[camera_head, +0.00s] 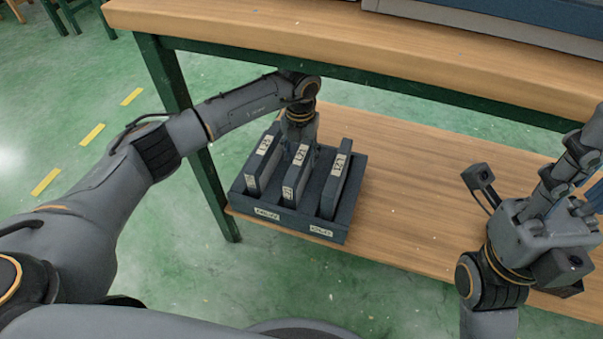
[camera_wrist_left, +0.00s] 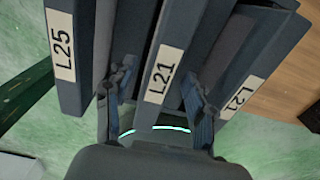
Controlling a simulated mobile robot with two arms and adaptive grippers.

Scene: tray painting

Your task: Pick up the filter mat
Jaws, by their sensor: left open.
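Three dark grey, slab-like filter mats stand upright in a dark tray (camera_head: 285,220) on the lower shelf. The left mat (camera_head: 259,173) is labelled L25 and also shows in the left wrist view (camera_wrist_left: 68,85). The middle mat (camera_head: 291,192) reads L21 in the left wrist view (camera_wrist_left: 152,95). The right mat (camera_head: 335,183) has a label that seems to read L21. My left gripper (camera_wrist_left: 160,92) is open, one finger on either side of the middle mat. I cannot tell whether the fingers touch it. My right gripper (camera_head: 578,165) is at the right, with its fingertips unclear.
The wooden tabletop (camera_head: 300,35) with green legs overhangs the shelf, and my left arm passes beneath its edge. A blue-grey object (camera_head: 500,28) lies on the tabletop.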

